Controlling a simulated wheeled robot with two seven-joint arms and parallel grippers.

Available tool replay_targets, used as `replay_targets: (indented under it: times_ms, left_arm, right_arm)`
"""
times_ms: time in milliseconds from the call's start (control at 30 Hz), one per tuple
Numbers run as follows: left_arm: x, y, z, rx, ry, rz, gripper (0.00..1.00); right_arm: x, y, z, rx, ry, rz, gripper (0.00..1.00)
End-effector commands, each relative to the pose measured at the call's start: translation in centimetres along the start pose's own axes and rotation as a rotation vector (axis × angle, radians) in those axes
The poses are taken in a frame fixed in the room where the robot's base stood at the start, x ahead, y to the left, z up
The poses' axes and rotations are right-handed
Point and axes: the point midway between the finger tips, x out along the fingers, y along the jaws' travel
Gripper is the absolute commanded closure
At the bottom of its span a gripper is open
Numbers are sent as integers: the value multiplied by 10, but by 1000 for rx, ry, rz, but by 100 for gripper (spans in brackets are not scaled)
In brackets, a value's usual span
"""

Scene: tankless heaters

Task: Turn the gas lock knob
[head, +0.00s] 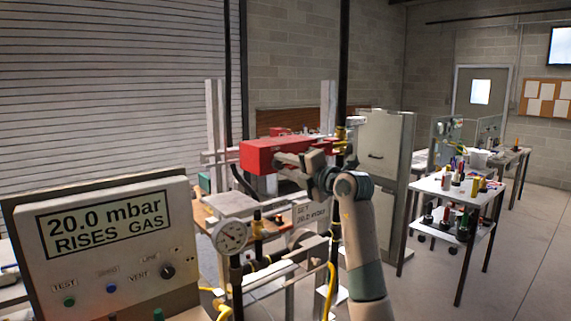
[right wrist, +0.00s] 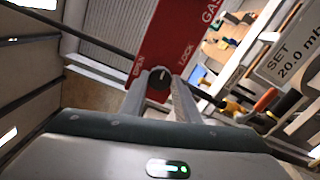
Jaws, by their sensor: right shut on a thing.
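The red gas box (head: 262,155) is fixed on the rig in the middle of the head view. In the right wrist view its red face (right wrist: 180,35) carries the words GAS, OPEN and LOCK. The black gas lock knob (right wrist: 159,77) is on that face, near the OPEN and LOCK words, and has a short white mark. My right gripper (head: 280,162) reaches the box from the right. In the right wrist view its two fingers (right wrist: 160,92) are shut on the knob, one on each side. The knob is hidden in the head view. My left gripper is not in view.
A panel reading 20.0 mbar (head: 105,225) stands at front left. A round gauge (head: 231,236), pipes and a SET sign (head: 310,214) are below the box. A white cart (head: 455,190) with several items stands at right. The floor at far right is clear.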

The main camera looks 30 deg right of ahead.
Motion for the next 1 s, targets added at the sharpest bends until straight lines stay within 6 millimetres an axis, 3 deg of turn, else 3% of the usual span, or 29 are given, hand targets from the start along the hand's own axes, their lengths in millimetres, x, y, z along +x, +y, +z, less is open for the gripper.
replay_targets:
  times_ms: [567,600,667,1000]
  left_arm:
    - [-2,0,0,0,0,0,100]
    - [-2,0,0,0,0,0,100]
    - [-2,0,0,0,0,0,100]
    - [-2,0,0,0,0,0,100]
  right_arm:
    - [0,-1,0,47,-1,-1,93]
    - [0,-1,0,47,-1,-2,64]
    - [0,-1,0,47,-1,-1,52]
    - [-1,-1,0,46,-1,0,52]
